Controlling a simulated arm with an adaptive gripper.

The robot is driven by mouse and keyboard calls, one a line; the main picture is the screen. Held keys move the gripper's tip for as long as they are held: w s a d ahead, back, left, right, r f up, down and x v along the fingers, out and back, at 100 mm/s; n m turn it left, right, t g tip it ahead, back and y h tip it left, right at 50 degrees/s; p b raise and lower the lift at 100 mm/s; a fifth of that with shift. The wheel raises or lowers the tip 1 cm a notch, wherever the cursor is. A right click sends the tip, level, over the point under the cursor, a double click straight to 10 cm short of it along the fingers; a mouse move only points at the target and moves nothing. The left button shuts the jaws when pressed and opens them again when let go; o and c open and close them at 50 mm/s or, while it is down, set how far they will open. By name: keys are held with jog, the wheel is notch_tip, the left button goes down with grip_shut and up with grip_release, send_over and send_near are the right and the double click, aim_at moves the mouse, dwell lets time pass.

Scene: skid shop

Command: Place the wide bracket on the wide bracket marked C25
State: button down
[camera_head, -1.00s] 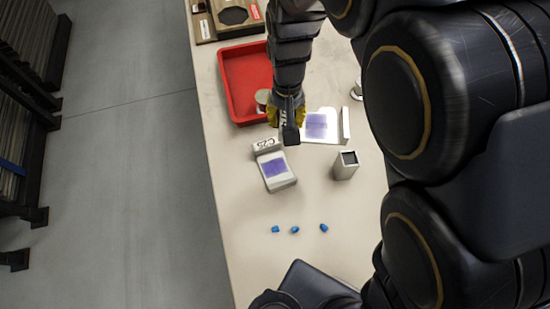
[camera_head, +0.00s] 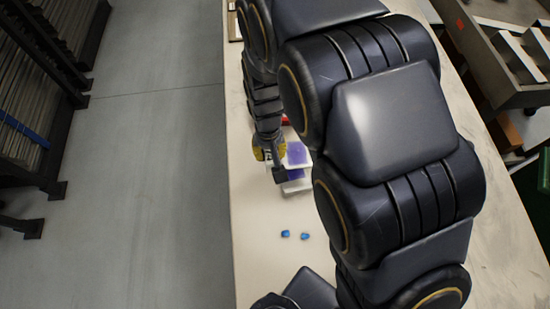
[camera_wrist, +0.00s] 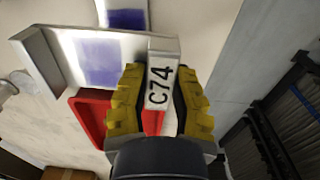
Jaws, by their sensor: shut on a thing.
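My gripper (camera_wrist: 155,105) is shut on the upright flange of a white wide bracket marked C74 (camera_wrist: 95,58), which has a purple patch on its flat plate and another upright at its far end. In the head view my gripper (camera_head: 267,155) holds this bracket (camera_head: 300,146) above the bench. A second white bracket with a purple patch (camera_head: 299,187) shows just in front of it, partly hidden by the gripper and the held bracket. Part of it shows at the top of the wrist view (camera_wrist: 127,18). Its marking is hidden now; the earlier head frame reads C25. The height gap cannot be told.
Two blue caps (camera_head: 285,233) lie on the bench (camera_head: 255,265) in front. A red tray (camera_wrist: 90,118) is below the gripper in the wrist view, mostly hidden in the head view. My arm covers much of the bench's right side. Dark racks (camera_head: 35,130) stand across the floor at left.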

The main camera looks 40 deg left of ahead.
jog(key=shift+f, duration=2.05)
jog(key=shift+f, duration=0.1)
jog(key=shift+f, duration=0.5)
jog(key=c, duration=1)
grip_release()
notch_tip(320, 180, up, 13)
jog(key=shift+r, duration=0.1)
